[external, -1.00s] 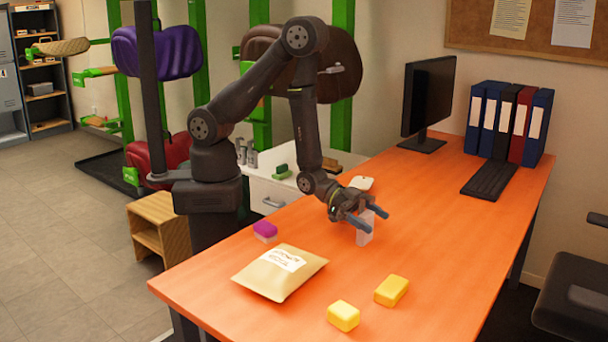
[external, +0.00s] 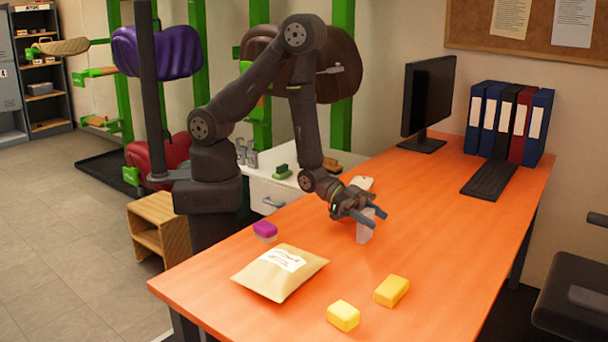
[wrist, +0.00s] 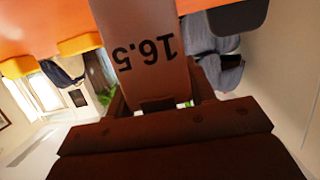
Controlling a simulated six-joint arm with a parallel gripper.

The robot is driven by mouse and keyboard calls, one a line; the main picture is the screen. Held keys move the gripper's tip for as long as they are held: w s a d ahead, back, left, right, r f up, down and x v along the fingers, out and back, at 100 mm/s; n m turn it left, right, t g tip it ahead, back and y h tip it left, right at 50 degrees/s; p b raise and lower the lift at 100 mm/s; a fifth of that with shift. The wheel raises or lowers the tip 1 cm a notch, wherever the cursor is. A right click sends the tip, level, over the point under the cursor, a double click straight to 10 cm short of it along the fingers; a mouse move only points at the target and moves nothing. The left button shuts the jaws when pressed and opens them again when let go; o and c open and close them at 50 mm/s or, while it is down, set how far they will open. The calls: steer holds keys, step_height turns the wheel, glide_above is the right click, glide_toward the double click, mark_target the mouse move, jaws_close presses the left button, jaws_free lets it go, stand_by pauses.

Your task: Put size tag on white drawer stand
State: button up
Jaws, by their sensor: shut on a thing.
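The size tag (external: 365,234) is a pale upright piece on the orange desk in the external view. In the wrist view the size tag (wrist: 146,75) fills the top middle, with "16.5" printed on it upside down. My gripper (external: 370,215) is shut on its upper part, and the fingers hide some of it. I cannot tell whether the tag's bottom touches the desk. The white drawer stand (external: 272,201) is behind the desk, left of my gripper and partly hidden by my arm.
Grey metal pieces (external: 247,154), a green-topped brush (external: 282,172) and a brown item are on the stand. A padded envelope (external: 262,279), a purple-topped block (external: 265,231), two yellow blocks (external: 343,316) and a white mouse (external: 361,183) are on the desk (external: 440,235). A monitor and binders stand farther back.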

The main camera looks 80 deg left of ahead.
step_height(320, 180, up, 4)
steer(key=shift+s+d+f, duration=0.1)
steer(key=shift+s, duration=0.05)
steer(key=s+d+r, duration=0.4)
steer(key=s+r, duration=0.2)
steer(key=s, duration=0.4)
steer(key=shift+s+d+r, duration=0.2)
steer(key=shift+r, duration=0.1)
